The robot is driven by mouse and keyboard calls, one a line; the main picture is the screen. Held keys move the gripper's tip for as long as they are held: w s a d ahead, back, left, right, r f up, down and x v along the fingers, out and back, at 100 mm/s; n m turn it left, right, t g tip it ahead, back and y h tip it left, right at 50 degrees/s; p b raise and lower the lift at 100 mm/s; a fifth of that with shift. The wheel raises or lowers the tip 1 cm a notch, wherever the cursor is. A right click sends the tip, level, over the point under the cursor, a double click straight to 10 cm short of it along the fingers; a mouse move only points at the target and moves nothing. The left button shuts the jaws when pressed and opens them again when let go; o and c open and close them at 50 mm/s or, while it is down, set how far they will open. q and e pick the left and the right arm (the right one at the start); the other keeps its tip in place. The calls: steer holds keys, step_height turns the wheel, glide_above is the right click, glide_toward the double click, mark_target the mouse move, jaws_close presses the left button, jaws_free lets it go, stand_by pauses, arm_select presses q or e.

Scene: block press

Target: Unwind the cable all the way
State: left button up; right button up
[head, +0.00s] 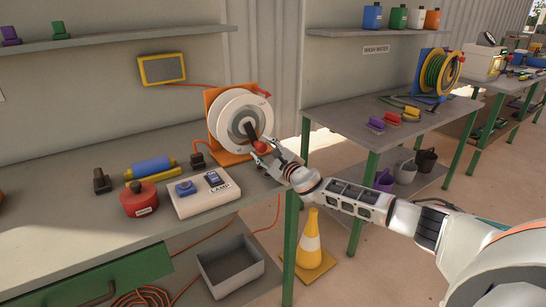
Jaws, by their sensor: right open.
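A white cable reel (236,118) stands on an orange base plate (236,157) near the right end of the grey workbench. A red knob (261,147) shows at the lower right of its face. My right gripper (267,150) is open, right at this knob; I cannot tell whether it touches it. An orange cable (190,132) runs down from the reel's left side to a dark plug on the bench. A coil of orange cable (143,298) lies below the bench. My left gripper is not in view.
A white lamp box (204,192), a red round canister (145,198) and a blue roller (151,167) stand on the bench left of the reel. A grey bin (229,268) and a traffic cone (309,240) are below. A second bench (345,122) stands at right.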

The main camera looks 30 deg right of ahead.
steer(key=s, duration=1.1)
steer(key=shift+d, duration=0.2)
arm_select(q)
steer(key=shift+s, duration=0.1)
